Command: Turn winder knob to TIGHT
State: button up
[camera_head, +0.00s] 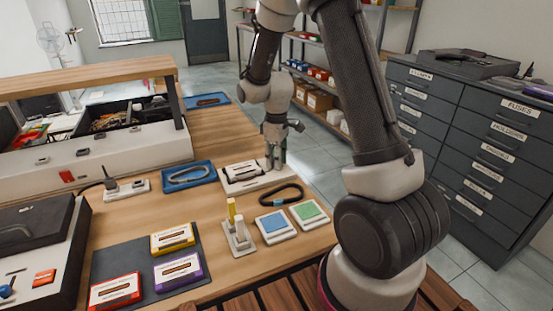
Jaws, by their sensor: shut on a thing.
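The winder appears to be the low white unit (258,184) near the wooden bench's right edge, with a dark, pale-labelled piece (243,172) on its top. My gripper (276,164) points down at the right part of this unit, its fingers close together. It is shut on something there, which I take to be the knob. The knob is hidden by the fingers, and its angle cannot be read. A TIGHT mark is too small to make out.
Blue trays (189,174) lie left of the unit and farther back (207,101). In front are a black loop (281,196), blue (274,225) and green (309,212) pads, and a white stand (239,238). Cassettes (178,271) lie on a dark mat (140,257). Drawers (490,140) stand right.

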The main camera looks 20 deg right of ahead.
jog(key=m, duration=1.1)
jog(key=shift+m, duration=2.2)
jog(key=o, duration=1)
jog(key=shift+o, duration=0.2)
